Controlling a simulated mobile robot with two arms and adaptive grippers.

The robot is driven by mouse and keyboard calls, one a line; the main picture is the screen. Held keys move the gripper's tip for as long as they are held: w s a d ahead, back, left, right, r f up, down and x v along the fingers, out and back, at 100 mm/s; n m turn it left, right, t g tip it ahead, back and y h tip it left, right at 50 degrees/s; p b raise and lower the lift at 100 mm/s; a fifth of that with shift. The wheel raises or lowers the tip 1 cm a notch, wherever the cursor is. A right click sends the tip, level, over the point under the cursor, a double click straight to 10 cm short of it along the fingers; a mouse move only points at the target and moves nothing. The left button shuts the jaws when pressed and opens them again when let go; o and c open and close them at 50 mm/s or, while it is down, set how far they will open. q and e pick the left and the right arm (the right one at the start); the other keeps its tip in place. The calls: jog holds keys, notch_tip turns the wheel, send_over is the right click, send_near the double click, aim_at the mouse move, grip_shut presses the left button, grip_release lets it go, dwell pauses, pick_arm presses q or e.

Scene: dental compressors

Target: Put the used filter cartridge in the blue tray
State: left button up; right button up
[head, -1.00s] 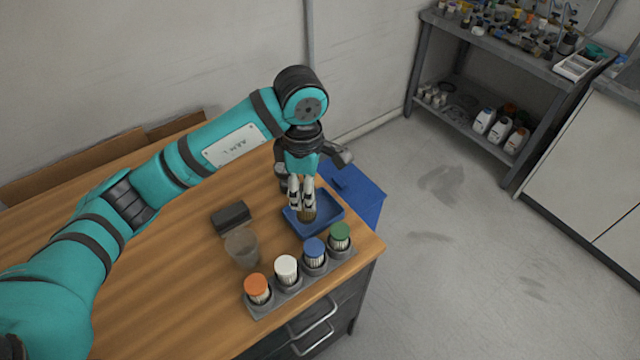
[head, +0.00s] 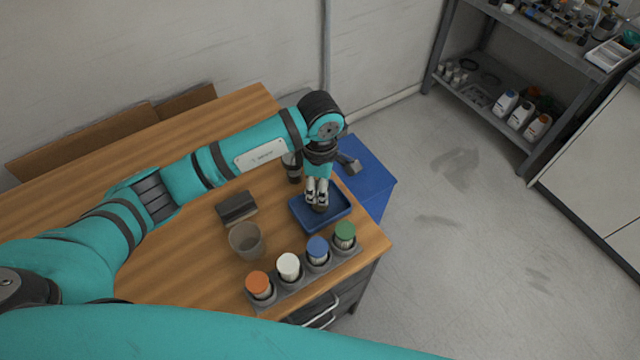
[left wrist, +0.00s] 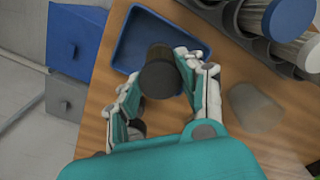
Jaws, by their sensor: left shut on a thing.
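The used filter cartridge (head: 320,208) is a short dark cylinder. My left gripper (head: 318,192) points down and is shut on it, over the middle of the blue tray (head: 338,208). In the left wrist view the cartridge (left wrist: 160,76) shows its dark round end between the fingers, with the blue tray (left wrist: 130,42) behind it. I cannot tell whether the cartridge touches the tray floor. My right gripper is not in view.
A grey rack (head: 290,285) with orange, white, blue and green-capped cartridges stands along the table's front edge. A clear cup (head: 246,242) and a dark block (head: 236,208) are left of the tray. A blue bin (head: 368,175) stands beyond the table edge.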

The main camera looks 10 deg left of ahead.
pick_arm(q)
jog(key=shift+f, duration=0.65)
jog(key=o, duration=1.2)
jog(key=shift+r, duration=0.1)
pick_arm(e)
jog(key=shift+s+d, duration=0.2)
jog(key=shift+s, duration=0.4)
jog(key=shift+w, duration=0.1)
pick_arm(q)
jog(key=shift+r, duration=0.35)
notch_tip(320, 180, up, 12)
jog(key=b, duration=0.4)
jog(key=shift+f, duration=0.2)
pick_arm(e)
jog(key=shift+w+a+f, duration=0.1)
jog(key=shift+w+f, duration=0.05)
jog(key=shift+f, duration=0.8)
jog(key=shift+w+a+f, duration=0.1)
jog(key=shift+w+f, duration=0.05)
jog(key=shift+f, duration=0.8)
